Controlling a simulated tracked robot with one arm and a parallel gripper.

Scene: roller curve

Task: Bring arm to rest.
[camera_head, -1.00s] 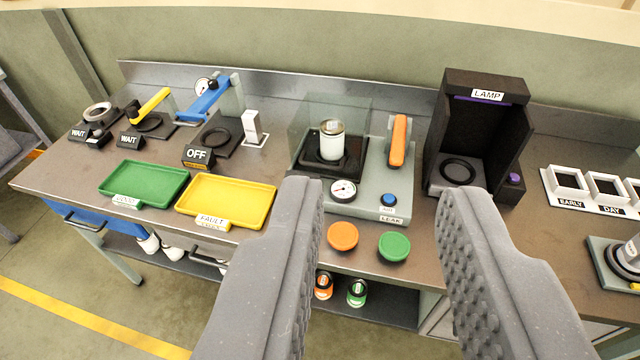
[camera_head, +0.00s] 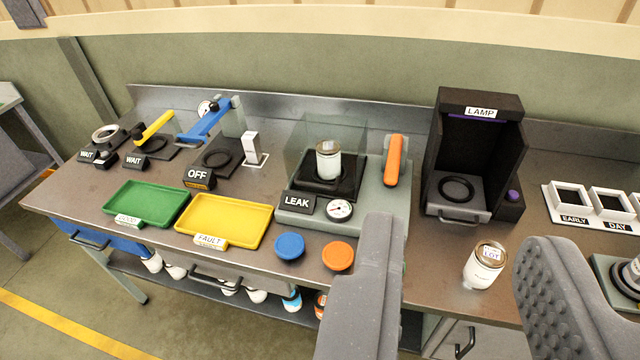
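My gripper (camera_head: 458,235) is open, one finger low in the middle of the view and the other at the lower right. A white jar (camera_head: 482,268) with a gold-brown, labelled lid stands upright on the bench (camera_head: 432,262) between the fingers in the picture. I see a gap on both sides of it, and nothing is held. The bench in front of the jar is partly covered by the fingers.
The leak fixture (camera_head: 375,208), with a jar inside its clear guard and an orange handle (camera_head: 395,160), is left of the fingers. The black lamp box (camera_head: 436,140) stands behind the loose jar. Green (camera_head: 184,196) and yellow (camera_head: 264,214) trays are at left.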

